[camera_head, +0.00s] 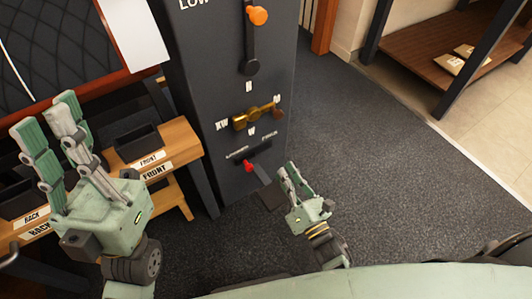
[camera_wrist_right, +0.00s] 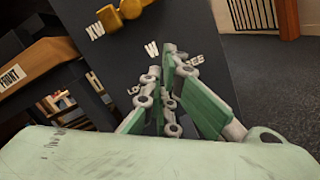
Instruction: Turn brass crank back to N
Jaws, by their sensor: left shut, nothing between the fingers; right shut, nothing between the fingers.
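The brass crank (camera_head: 255,117) is on the front of a dark grey post, its arm lying roughly sideways. Its right end is beside the right-hand label, and its left end is by the XW label (camera_head: 222,125). A label that looks like N (camera_head: 249,88) is above it, and W (camera_head: 251,131) is below. In the right wrist view, part of the brass crank (camera_wrist_right: 125,14) shows at the top edge. My right gripper (camera_head: 288,172) is shut and empty, below and right of the crank, apart from it. It also shows in the wrist view (camera_wrist_right: 170,55). My left gripper (camera_head: 45,112) is shut and empty at far left.
An orange-knobbed lever (camera_head: 251,40) is above the crank on the post. A small red-knobbed slider (camera_head: 248,166) is below it, close to my right gripper. A wooden rack (camera_head: 180,140) with FRONT and BACK labels stands left. Open carpet (camera_head: 390,190) lies right.

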